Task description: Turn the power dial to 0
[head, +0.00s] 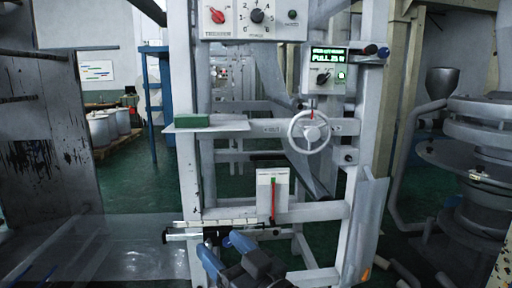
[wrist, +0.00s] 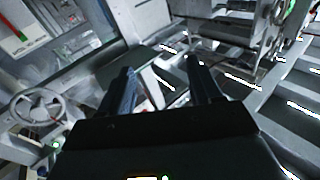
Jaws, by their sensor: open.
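The power dial (head: 257,16) is a black knob with a printed number scale around it, on a white panel (head: 230,32) at the top of the machine in the head view. Its pointer is too small to read surely. My gripper (wrist: 160,82) shows in the wrist view with its two dark fingers spread apart and nothing between them. Parts of my blue and dark arm are low in the head view, well below the panel. I do not make out the dial in the wrist view.
A red knob (head: 217,16) sits left of the dial and a button (head: 292,14) right of it. Below are a box with a green display (head: 329,54), a handwheel (head: 310,131), a shelf with a green block (head: 195,121) and a red-green gauge (head: 272,195). Frame posts flank the panel.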

